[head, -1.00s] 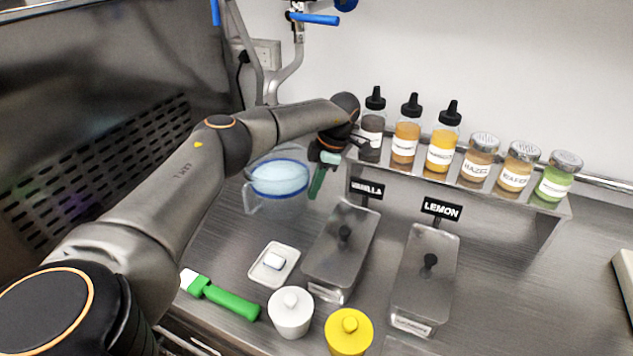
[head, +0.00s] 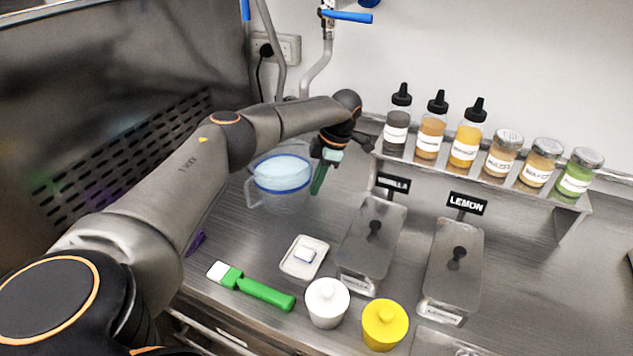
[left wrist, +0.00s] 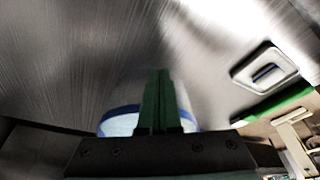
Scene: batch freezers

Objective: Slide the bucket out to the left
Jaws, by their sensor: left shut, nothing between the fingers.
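The bucket (head: 282,178) is clear with a blue band near its rim and pale blue contents. It stands upright at the back left of the steel counter, its handle on the left. My left gripper (head: 318,183) points down just right of the bucket, its green fingers shut and empty. In the left wrist view the shut fingers (left wrist: 155,100) hide the middle of the bucket (left wrist: 120,123). I cannot tell whether they touch it. My right gripper is not in view.
Vanilla (head: 372,245) and lemon (head: 452,270) tubs stand right of the bucket. A shelf (head: 480,172) of bottles and jars is behind them. A white dish (head: 292,268), green-handled brush (head: 262,291), white pot (head: 327,303) and yellow pot (head: 385,325) lie in front.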

